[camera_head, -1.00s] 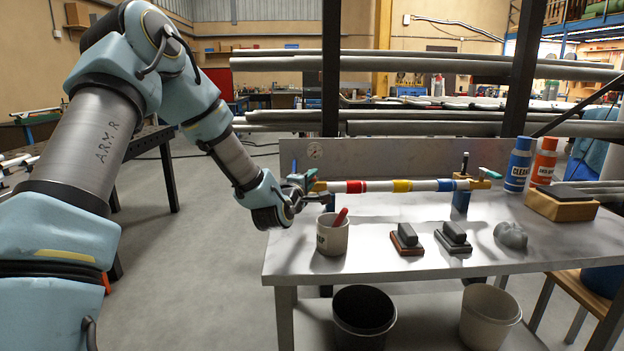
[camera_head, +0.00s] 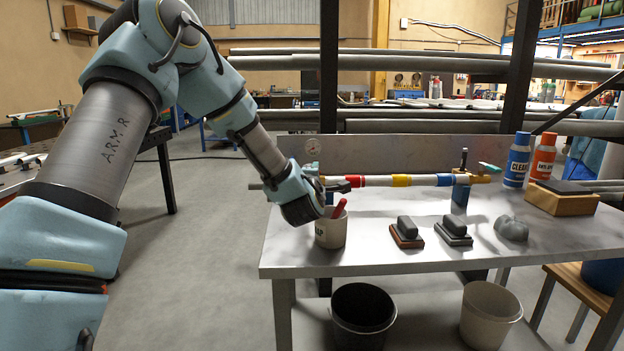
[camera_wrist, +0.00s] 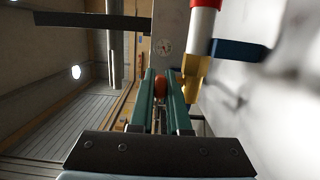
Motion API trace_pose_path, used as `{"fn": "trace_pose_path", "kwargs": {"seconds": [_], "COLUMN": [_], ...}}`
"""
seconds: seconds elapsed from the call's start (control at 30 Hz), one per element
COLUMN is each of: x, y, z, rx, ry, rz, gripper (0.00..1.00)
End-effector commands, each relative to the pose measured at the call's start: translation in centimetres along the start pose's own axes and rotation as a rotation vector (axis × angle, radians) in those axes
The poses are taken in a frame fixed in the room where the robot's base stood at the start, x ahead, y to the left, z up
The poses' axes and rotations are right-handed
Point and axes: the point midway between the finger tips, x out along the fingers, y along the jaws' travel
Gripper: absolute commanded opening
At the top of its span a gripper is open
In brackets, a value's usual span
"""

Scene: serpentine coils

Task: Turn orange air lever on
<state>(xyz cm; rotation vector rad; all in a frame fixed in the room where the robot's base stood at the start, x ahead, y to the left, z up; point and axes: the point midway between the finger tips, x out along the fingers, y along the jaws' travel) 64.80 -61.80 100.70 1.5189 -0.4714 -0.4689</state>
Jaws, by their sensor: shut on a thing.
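The orange air lever (camera_wrist: 161,86) shows between the two green fingers of my gripper (camera_wrist: 161,84) in the wrist view. My gripper is shut on it, and only its rounded orange end shows. A brass fitting (camera_wrist: 194,78) on the end of the banded pipe sits just right of the fingers there. In the head view, the pipe (camera_head: 427,181) with red, yellow and blue bands lies along the back of the bench.
The steel bench (camera_head: 375,245) holds a cup (camera_head: 331,233) with a red handle, close below my wrist. Two dark blocks (camera_head: 407,229) and bottles (camera_head: 517,160) stand to the right. A blue clamp (camera_wrist: 240,50) is beside the fitting.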

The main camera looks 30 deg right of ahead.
Motion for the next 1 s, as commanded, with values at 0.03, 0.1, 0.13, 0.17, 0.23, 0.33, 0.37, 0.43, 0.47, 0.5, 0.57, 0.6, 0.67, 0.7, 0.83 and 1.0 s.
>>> {"fn": "trace_pose_path", "kwargs": {"seconds": [0.03,0.1,0.13,0.17,0.23,0.33,0.37,0.43,0.47,0.5,0.57,0.6,0.67,0.7,0.83,1.0], "x": [0.07,0.07,0.07,0.06,0.06,0.05,0.05,0.05,0.05,0.05,0.04,0.04,0.04,0.04,0.03,0.04], "y": [-0.14,-0.08,-0.05,-0.02,0.01,0.02,0.02,0.02,0.02,0.02,0.01,0.01,0.01,0.01,0.01,0.32], "z": [0.09,0.12,0.12,0.11,0.09,0.07,0.08,0.07,0.07,0.08,0.09,0.1,0.11,0.12,0.14,0.14], "rx": [0.0,-0.001,0.0,0.0,0.0,0.0,0.0,0.0,0.0,0.0,0.0,0.0,0.0,0.0,0.0,0.0], "ry": [0.016,0.031,0.035,0.037,0.039,0.039,0.039,0.038,0.038,0.038,0.038,0.037,0.037,0.037,0.036,0.036], "rz": [0.002,0.001,0.0,0.0,-0.001,-0.001,-0.001,-0.001,-0.001,-0.001,-0.001,-0.001,-0.001,-0.001,-0.001,0.0], "gripper": [0.0,0.0,0.0,0.0,0.0,0.0,0.0,0.0,0.18,0.23,0.3,0.34,0.41,0.45,0.45,0.45]}}
